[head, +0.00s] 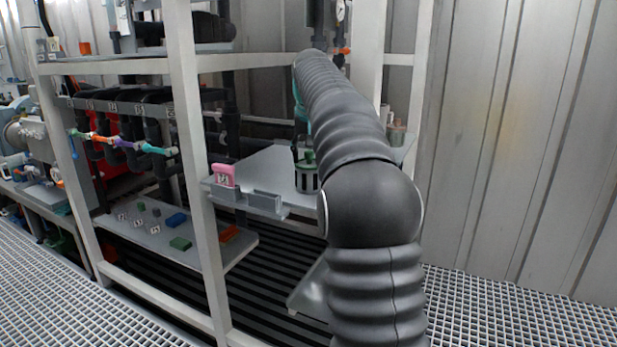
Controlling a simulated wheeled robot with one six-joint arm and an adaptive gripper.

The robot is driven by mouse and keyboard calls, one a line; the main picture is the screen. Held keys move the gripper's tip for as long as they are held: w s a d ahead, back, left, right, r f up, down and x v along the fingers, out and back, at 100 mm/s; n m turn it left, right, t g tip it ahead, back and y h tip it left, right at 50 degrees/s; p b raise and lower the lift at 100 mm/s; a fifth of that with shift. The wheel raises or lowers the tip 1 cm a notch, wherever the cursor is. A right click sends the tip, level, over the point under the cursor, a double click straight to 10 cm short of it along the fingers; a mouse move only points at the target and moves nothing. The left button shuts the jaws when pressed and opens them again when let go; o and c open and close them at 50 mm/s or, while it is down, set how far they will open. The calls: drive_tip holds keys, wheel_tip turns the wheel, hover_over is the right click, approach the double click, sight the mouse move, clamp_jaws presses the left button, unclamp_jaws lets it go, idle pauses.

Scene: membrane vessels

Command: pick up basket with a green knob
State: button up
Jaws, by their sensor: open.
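My gripper (298,146) is mostly hidden behind my arm. A small dark part of it shows just above and to the left of the knob. It is open, and the basket appears to rest on the shelf. I cannot tell whether the fingers are around the knob or beside it.
White frame posts (196,170) stand left of the basket. A pink tagged block (223,175) and a grey holder (266,201) sit on the shelf's front edge. A lower shelf (205,252) holds green, blue and orange blocks. Coloured valve handles (122,143) are at left.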

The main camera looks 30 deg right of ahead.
clamp_jaws()
idle(0.5)
drive_tip(key=shift+r, duration=1.75)
drive_tip(key=shift+s+a+f, duration=0.1)
drive_tip(key=shift+s+a, duration=0.05)
drive_tip(key=shift+s, duration=0.15)
drive_tip(key=s+a+b, duration=0.2)
drive_tip(key=s+a, duration=0.1)
drive_tip(key=s, duration=0.5)
drive_tip(key=s+a+b, duration=0.2)
drive_tip(key=s+a, duration=0.1)
drive_tip(key=s, duration=0.5)
drive_tip(key=shift+a, duration=0.3)
